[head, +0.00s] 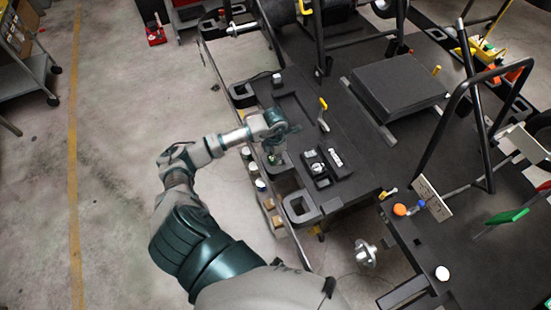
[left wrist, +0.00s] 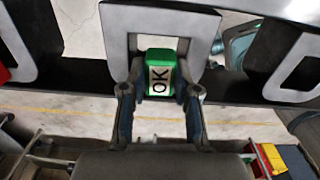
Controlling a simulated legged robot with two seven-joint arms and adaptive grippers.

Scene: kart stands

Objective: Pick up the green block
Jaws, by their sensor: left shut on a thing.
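The green block (left wrist: 161,57) has a white face with black "OK" lettering. It sits between the two fingers of my left gripper (left wrist: 160,88) in the left wrist view, with the fingers shut on its sides. Behind it is a grey square frame (left wrist: 206,28) with an opening. In the head view my left gripper (head: 277,155) points down at the left edge of the black stand (head: 345,190). The block is mostly hidden there by the gripper and wrist. My right gripper is not in view.
A dark tray with small parts (head: 325,167) lies right of the gripper. A yellow-topped lever (head: 323,115) stands behind it. A large grey box (head: 398,92) and black tube frames are further right. Open concrete floor (head: 120,120) lies left.

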